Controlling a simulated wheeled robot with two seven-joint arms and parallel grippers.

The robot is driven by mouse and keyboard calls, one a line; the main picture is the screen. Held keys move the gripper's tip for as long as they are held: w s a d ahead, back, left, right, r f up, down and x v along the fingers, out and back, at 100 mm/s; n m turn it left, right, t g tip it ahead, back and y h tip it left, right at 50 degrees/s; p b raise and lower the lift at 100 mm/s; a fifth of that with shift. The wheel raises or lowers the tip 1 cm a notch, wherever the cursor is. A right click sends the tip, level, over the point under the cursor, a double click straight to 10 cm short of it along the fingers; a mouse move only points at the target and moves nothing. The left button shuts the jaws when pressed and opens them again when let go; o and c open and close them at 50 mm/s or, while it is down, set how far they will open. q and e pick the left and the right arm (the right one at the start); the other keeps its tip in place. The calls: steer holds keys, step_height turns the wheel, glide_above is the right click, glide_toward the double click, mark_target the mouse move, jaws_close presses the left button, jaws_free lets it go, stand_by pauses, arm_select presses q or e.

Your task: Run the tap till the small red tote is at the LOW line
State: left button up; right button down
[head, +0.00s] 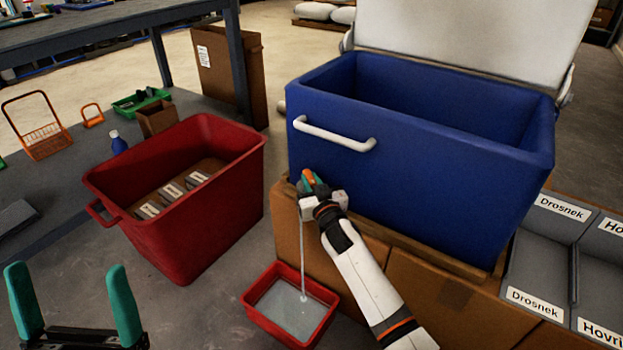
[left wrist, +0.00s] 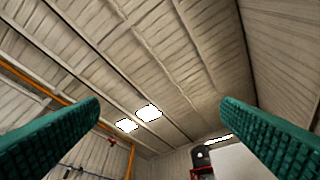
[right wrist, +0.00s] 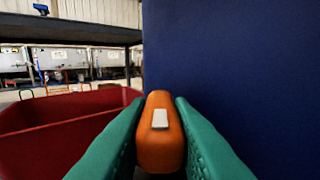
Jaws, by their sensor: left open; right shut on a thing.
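The small red tote (head: 262,326) stands on the floor below the blue tank (head: 420,135). A thin stream of water (head: 302,255) falls into it, and pale water covers its bottom. I cannot make out a LOW line or the exact level. My right gripper (head: 313,187) is shut on the orange tap handle (right wrist: 160,143) at the blue tank's front; the gripper hides most of the tap in the head view.
A large red tote (head: 190,235) holding several labelled blocks stands left of the small one. Cardboard boxes (head: 425,300) are under the blue tank. Grey labelled bins (head: 540,262) stand at the right. A dark table (head: 100,25) is behind.

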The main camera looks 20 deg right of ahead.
steer(key=shift+r+n+y+p, duration=0.2)
steer(key=shift+n+y+p, duration=0.3)
steer(key=shift+y+p, duration=0.3)
arm_select(q)
steer(key=w+f+g+y+p, duration=0.2)
steer(key=w+f+g, duration=0.4)
steer(key=w+g, duration=0.15)
arm_select(e)
steer(key=shift+n+y, duration=0.4)
steer(key=shift+y, duration=0.2)
steer(key=shift+d+n+g+y+p, duration=0.1)
steer(key=shift+n+g+y+p, duration=0.3)
steer(key=shift+n+y+p, duration=0.65)
steer(key=shift+f+y, duration=0.15)
steer(key=shift+y, duration=0.1)
arm_select(q)
step_height(320, 180, down, 10)
steer(key=g+y, duration=0.2)
steer(key=g, duration=0.4)
steer(key=shift+w+a+r+g+y, duration=0.25)
steer(key=shift+g+y, duration=0.1)
steer(key=shift+y, duration=0.05)
arm_select(e)
steer(key=c, duration=1.3)
jaws_free()
steer(key=shift+w, duration=0.1)
